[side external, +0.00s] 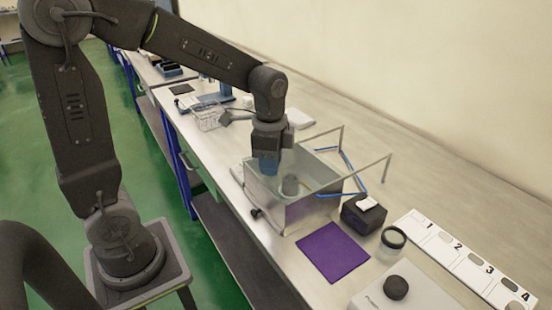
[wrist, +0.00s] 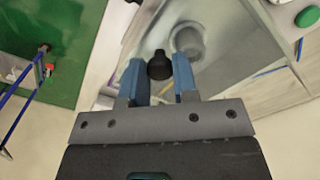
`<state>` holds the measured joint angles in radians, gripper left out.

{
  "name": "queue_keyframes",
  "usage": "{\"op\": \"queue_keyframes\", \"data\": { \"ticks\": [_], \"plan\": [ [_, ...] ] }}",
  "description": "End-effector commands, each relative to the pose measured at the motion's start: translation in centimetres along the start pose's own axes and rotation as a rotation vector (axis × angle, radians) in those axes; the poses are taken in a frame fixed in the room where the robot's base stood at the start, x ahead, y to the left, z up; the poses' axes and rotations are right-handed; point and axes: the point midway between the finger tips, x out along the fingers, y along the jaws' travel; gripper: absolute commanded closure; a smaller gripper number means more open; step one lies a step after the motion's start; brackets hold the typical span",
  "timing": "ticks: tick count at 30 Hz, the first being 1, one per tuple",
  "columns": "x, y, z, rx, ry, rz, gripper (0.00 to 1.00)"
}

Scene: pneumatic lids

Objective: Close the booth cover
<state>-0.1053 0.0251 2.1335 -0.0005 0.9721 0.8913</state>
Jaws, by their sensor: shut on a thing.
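The booth is a clear-walled box (side external: 300,216) on the bench, with a grey cylinder (side external: 290,185) inside. The cylinder also shows in the wrist view (wrist: 188,42). I cannot clearly make out the cover's outline or how far open it is. My gripper (side external: 268,167) points down over the left part of the booth. In the wrist view, its blue fingers (wrist: 158,82) are shut on a black knob (wrist: 159,66), which seems to be the cover's handle. In the side view the fingertips hide what they grip.
Thin metal frame posts (side external: 388,165) and blue tubing rise at the booth's right. A dark box with a white switch (side external: 365,212), a purple mat (side external: 333,252), a round jar (side external: 392,242) and a numbered strip (side external: 470,262) stand nearby. A wire basket (side external: 208,118) is behind.

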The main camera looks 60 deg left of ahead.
Motion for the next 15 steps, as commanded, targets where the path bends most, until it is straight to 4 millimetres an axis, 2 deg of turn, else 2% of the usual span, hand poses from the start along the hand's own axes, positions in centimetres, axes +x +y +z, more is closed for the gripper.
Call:
{"op": "queue_keyframes", "data": {
  "ticks": [5,6,13,15],
  "plan": [
    [-0.05,0.34,0.27,0.000,-0.010,0.012,1.00],
    [-0.05,0.35,0.27,0.000,-0.010,0.012,0.71],
    [-0.02,0.28,0.23,0.000,-0.009,0.011,0.49],
    [-0.01,0.26,0.21,0.000,-0.009,0.010,0.47]
  ]
}}
